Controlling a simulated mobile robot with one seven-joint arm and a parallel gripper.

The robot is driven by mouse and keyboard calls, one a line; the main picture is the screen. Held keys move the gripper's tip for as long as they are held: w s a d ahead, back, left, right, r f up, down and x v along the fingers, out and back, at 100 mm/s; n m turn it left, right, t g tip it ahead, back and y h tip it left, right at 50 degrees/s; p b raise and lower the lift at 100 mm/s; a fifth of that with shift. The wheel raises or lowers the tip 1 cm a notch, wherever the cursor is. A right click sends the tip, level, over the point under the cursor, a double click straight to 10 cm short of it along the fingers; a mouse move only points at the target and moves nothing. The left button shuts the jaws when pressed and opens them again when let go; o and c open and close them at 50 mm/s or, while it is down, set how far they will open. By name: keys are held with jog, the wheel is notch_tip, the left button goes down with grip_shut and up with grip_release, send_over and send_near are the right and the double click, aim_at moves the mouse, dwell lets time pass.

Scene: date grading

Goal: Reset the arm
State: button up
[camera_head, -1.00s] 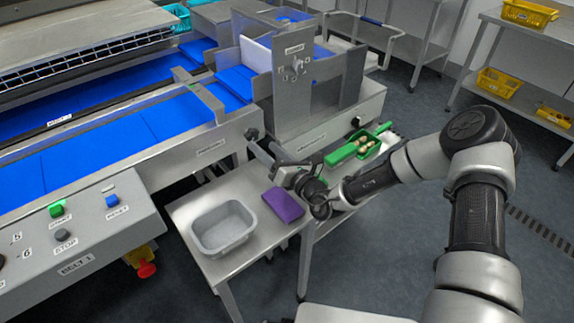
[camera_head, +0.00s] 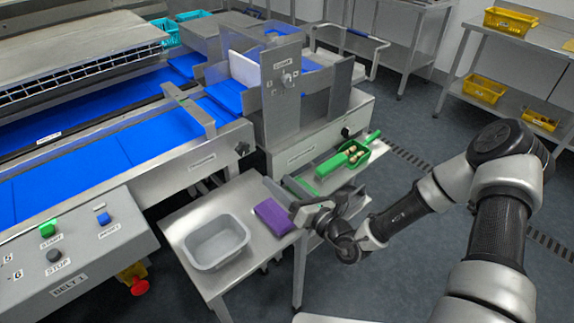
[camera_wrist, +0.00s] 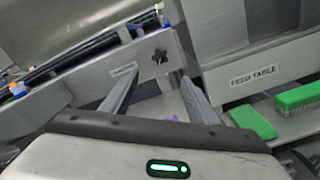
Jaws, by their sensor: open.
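My gripper (camera_head: 292,196) is open and empty, above the right end of the small steel table, just right of a folded purple cloth (camera_head: 274,215). In the wrist view its two grey fingers (camera_wrist: 155,92) stand apart with nothing held between them. My arm reaches in from the right side of the head view, bent at the elbow.
A grey tub (camera_head: 216,241) stands on the small steel table (camera_head: 187,213). The control panel (camera_head: 80,245) is at lower left. Open floor lies to the right.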

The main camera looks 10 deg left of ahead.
jog(key=shift+r, duration=0.1)
jog(key=s+a+r+n+g+y, duration=0.2)
jog(key=s+r+n+g, duration=0.75)
jog(key=n, duration=0.45)
jog(key=s+d+r+n+g+h, duration=0.4)
jog(key=s+d+n+h, duration=0.2)
jog(key=s+n, duration=0.35)
jog(key=s+d+r+n+t+h, duration=0.2)
jog(key=d+r+n+t+h, duration=0.3)
jog(key=d, duration=0.5)
jog(key=s+d+r+n+t+h, duration=0.2)
jog(key=d+r+n+h, duration=0.2)
jog(key=d+r, duration=0.45)
notch_tip(320, 180, up, 12)
jog(key=d+p, duration=0.2)
jog(key=p, duration=1.1)
jog(key=shift+h, duration=0.4)
jog(key=shift+t, duration=0.25)
dwell(1.2)
